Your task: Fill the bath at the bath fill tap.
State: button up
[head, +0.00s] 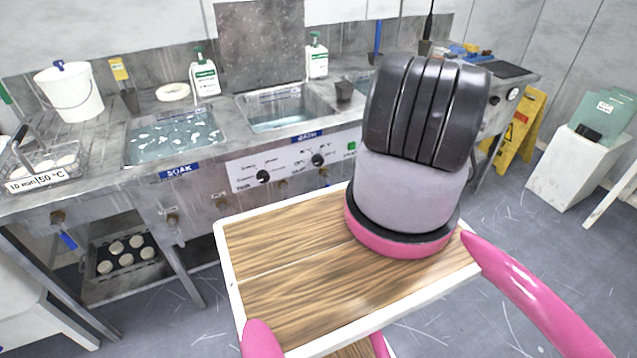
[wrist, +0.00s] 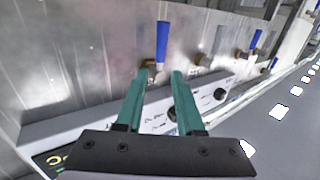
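My gripper (wrist: 158,74) shows in the wrist view, with two green fingers spread apart and nothing between them. A tap with a blue lever (wrist: 162,42) and a brass body (wrist: 150,66) on the steel front lies just beyond the fingertips, in line with the gap. I cannot tell whether the fingers touch it, or which tap it is. The soak bath (head: 175,137) holds water with white bits. The wash bath (head: 284,110) to its right also holds water. Brass taps (head: 172,219) line the bench front in the head view. My arm hides my gripper there.
More blue-levered taps (wrist: 254,42) sit to the right in the wrist view. A control panel with knobs (head: 263,176) is on the bench front. A bucket (head: 70,92), wire basket (head: 45,165) and bottles (head: 205,75) stand on the bench. A yellow floor sign (head: 518,130) is at right.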

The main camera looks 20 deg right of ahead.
aim_at(328, 185)
jog(key=x, duration=1)
jog(key=shift+w+a, duration=0.2)
jog(key=shift+w, duration=0.1)
grip_shut()
dwell(1.0)
